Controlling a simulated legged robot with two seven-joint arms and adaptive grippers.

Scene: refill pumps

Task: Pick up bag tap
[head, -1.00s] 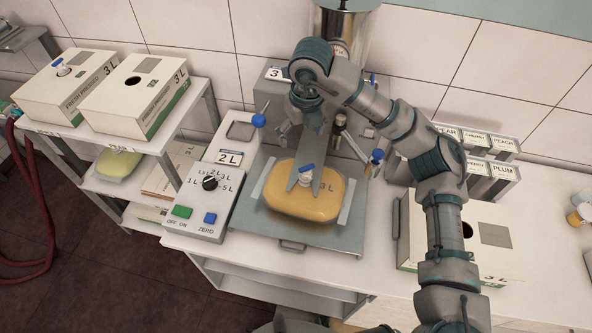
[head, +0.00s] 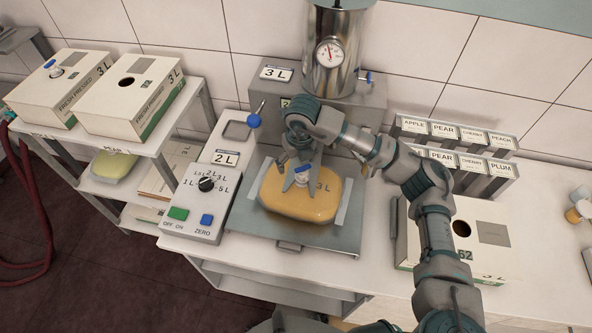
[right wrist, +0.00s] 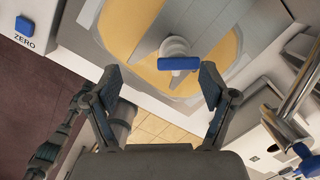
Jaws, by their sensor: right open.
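The bag tap, a white spout with a blue handle (head: 302,168), stands on a yellow 3 L bag (head: 292,203) lying on the grey filling tray (head: 332,236). A grey forked holder is around the tap's neck. In the right wrist view the tap's blue handle (right wrist: 178,63) lies just beyond and between the fingertips. My right gripper (head: 299,164) is open and empty, close behind and above the tap, apart from it as far as I can see. It also shows in the right wrist view (right wrist: 160,82). My left gripper is not in view.
A metal tank with a dial (head: 335,50) stands behind the tray. A control box (head: 200,203) with a knob is to the left. An open 3 L carton (head: 490,262) lies right, near my right arm. Cartons (head: 130,95) sit on a left shelf. Label holders (head: 455,130) stand behind.

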